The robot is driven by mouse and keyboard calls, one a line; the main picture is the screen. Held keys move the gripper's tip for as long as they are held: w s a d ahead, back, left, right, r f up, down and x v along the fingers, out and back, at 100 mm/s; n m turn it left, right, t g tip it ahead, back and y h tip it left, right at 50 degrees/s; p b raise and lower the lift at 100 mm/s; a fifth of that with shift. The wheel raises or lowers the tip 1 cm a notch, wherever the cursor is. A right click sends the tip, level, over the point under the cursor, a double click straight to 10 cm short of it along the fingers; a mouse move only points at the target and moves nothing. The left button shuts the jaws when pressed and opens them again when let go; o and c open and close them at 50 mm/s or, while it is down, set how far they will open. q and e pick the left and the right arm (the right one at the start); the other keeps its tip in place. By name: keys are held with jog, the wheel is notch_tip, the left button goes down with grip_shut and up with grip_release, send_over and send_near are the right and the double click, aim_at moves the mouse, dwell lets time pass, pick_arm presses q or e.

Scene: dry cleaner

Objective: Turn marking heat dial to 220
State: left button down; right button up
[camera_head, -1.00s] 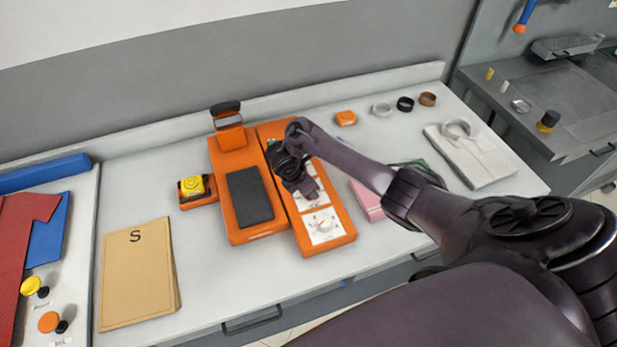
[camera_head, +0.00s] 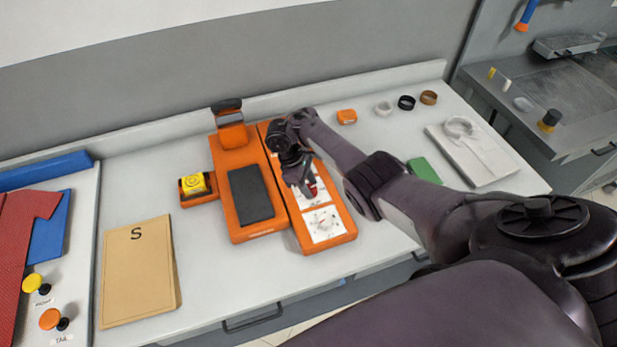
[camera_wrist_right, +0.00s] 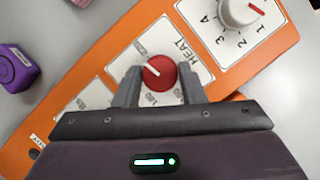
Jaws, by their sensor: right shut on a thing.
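The red heat dial (camera_wrist_right: 162,73) sits on a white plate (camera_wrist_right: 195,63) marked HEAT, on the orange panel (camera_wrist_right: 238,83). Its white pointer line points to the upper left in the right wrist view. My right gripper (camera_wrist_right: 160,80) has one finger on each side of the dial and is shut on it. In the head view a bit of the red dial (camera_head: 314,190) shows beside my right gripper (camera_head: 306,188). My left gripper is not in view.
A pale dial (camera_wrist_right: 240,10) numbered 1 to 4 is on the same panel. A dark pad (camera_head: 250,195) lies on the orange machine to its left. Bare counter lies between.

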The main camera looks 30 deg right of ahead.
jog(key=shift+w+m+y, duration=0.1)
jog(key=shift+m+y, duration=0.2)
jog(key=shift+m, duration=0.6)
jog(key=shift+r, duration=0.1)
jog(key=o, duration=1)
